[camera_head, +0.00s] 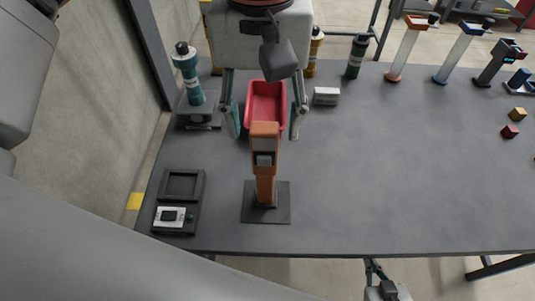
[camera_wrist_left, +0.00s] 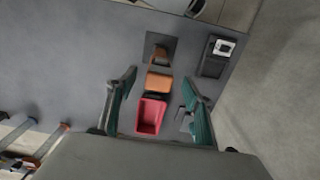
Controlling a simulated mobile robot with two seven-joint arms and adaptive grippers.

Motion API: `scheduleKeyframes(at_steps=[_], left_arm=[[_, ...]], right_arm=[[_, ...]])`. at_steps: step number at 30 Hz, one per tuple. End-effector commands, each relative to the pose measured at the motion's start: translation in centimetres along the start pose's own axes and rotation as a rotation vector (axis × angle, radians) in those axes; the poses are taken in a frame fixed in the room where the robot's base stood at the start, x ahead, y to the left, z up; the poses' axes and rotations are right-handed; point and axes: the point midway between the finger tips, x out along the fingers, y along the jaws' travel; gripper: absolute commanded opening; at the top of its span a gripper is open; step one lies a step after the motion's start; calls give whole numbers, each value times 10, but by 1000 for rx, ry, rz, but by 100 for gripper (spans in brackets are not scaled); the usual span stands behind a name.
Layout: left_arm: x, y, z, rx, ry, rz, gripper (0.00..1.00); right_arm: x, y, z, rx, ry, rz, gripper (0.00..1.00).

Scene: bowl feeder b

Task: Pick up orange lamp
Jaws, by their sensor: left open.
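The orange lamp (camera_head: 264,186) stands upright on a dark square base near the table's front edge, left of centre. It also shows in the left wrist view, with its orange head (camera_wrist_left: 158,82) towards the camera. My left gripper (camera_head: 265,136) is open and empty, pointing down. Its fingers appear to either side of the lamp head in the head view. In the left wrist view the fingertips (camera_wrist_left: 160,81) also frame the lamp head, which looks lower than them. I see no contact.
A red bin (camera_head: 265,92) stands behind the lamp. A black tray (camera_head: 183,187) with a small device lies to the left.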

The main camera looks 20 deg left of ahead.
Motion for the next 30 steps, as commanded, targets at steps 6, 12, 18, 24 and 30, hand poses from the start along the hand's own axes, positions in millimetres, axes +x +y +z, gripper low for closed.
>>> scheduleKeyframes(at_steps=[6,12,18,24,30], left_arm=[[16,-3,-3,1,11,-11,51],[33,-2,-5,0,10,-9,51],[60,0,-10,1,8,-8,51],[76,0,-10,1,10,-7,51],[76,0,-10,1,11,-6,51]], right_arm=[[-1,-1,4,0,-6,-2,0],[-2,-2,6,-2,-9,-3,0],[-2,-2,5,-2,-8,-2,0],[-1,-1,4,-2,-6,-2,0],[-1,-1,4,-2,-5,-1,0]])
